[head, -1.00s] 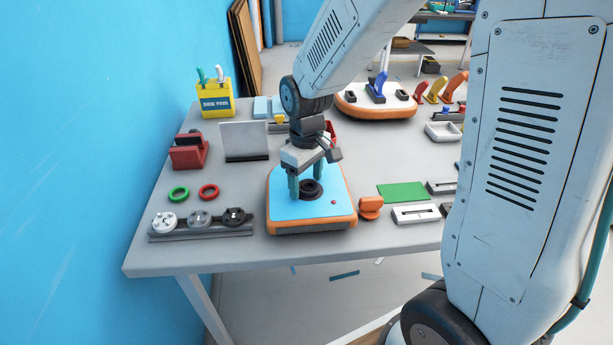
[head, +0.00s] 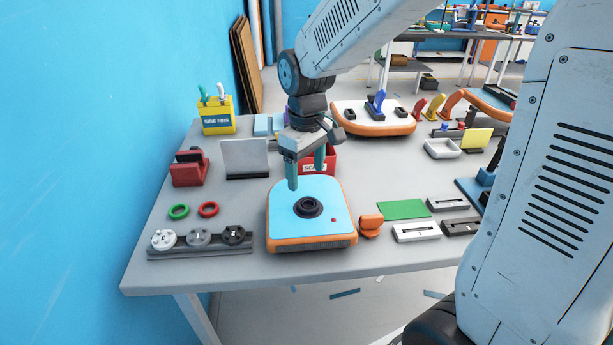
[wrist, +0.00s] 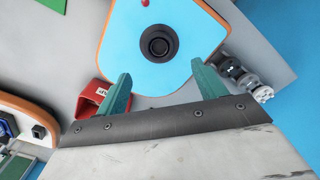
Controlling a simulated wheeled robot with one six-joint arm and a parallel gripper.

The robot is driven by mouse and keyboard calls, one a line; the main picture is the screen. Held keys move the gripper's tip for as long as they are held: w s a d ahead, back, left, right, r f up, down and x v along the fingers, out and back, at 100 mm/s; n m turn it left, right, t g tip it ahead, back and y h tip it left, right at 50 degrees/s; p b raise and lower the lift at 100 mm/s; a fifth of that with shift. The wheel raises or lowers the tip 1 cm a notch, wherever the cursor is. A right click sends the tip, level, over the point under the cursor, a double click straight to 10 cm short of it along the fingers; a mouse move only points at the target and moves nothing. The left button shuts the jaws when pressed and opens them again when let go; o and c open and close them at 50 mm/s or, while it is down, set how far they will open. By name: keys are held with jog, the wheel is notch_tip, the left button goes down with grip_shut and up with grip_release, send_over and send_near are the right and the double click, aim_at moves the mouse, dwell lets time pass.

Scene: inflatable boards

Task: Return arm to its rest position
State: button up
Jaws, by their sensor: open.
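My gripper (head: 305,172) is open and empty, its two teal fingers pointing down above the back part of a blue board with an orange rim (head: 290,225). The board lies on the grey table (head: 160,220) near its front edge. A black round valve (head: 308,207) sits in the board's top, in front of and below the fingers. In the wrist view the fingers (wrist: 161,87) are spread wide apart, and the valve (wrist: 159,46) shows beyond them with nothing between the fingertips.
A red bin (head: 318,164) stands behind the gripper. A grey upright panel (head: 246,158) and a red holder (head: 189,168) stand to the left. A rack of round caps (head: 200,241) lies front left. An orange clip (head: 370,225) is right of the board. A second board (head: 375,122) lies at the back.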

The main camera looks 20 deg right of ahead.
dwell(0.4)
jog(key=s, duration=0.2)
jog(key=m+g, duration=0.1)
jog(key=shift+s+d+f, duration=0.1)
jog(key=shift+s+f, duration=0.2)
jog(key=shift+s, duration=0.1)
jog(key=s+d+r+m+t, duration=0.1)
jog(key=s+r, duration=0.3)
jog(key=s, duration=0.6)
jog(key=s+d+r+m+t, duration=0.1)
jog(key=s+d+r+m, duration=0.1)
jog(key=s, duration=0.7)
jog(key=shift+s+r+m, duration=0.35)
jog(key=shift+r+m, duration=0.35)
jog(key=shift+r, duration=0.7)
